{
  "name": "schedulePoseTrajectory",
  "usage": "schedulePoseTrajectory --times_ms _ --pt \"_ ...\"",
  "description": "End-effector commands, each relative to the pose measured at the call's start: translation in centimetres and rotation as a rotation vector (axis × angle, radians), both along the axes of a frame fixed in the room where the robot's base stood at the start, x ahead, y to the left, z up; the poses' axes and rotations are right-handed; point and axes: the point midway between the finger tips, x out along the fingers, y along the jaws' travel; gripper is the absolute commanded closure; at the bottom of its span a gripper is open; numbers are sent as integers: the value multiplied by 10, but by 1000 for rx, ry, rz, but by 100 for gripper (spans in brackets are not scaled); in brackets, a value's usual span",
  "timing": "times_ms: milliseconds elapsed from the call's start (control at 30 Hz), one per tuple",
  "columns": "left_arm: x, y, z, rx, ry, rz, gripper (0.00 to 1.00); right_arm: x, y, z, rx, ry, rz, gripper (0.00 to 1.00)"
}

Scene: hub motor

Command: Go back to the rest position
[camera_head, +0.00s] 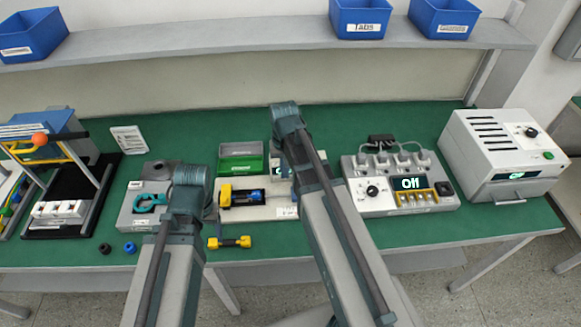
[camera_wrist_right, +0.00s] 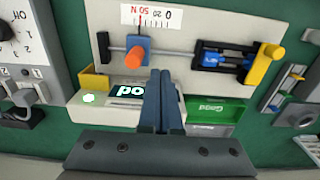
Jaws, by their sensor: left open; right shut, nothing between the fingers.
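My left gripper (camera_head: 188,182) is over the table's left-middle part, beside the grey fixture with a teal ring; its fingers are hard to make out. My right arm reaches over the middle of the table, and its forearm hides the gripper in the head view. In the right wrist view my right gripper (camera_wrist_right: 162,76) is shut and empty. Its fingertips appear in front of the pale tester panel (camera_wrist_right: 190,62), overlapping its lit display (camera_wrist_right: 130,90). I cannot tell whether they touch it.
The green table (camera_head: 330,112) holds a grey fixture (camera_head: 130,215), a black-and-yellow tool (camera_head: 230,242), a green box (camera_head: 241,158), a power unit (camera_head: 420,200) reading Off and a white oven (camera_head: 490,150). Blue bins (camera_head: 360,18) stand on the shelf above.

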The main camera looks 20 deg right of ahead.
Motion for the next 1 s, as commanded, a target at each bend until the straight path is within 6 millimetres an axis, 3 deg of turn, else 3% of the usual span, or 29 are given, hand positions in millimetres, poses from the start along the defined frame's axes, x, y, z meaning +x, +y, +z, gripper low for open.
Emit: schedulePoseTrajectory --times_ms 533,667,800,1000 --pt "0 0 0 0 0 0 29 -5 7 0 -3 2 21 100" --pt "0 0 0 0 0 0 29 -33 47 0 -20 14 149 100" --pt "0 0 0 0 0 0 29 -75 96 1 -51 32 344 100" --pt "0 0 0 0 0 0 29 -120 136 1 -86 51 548 100"
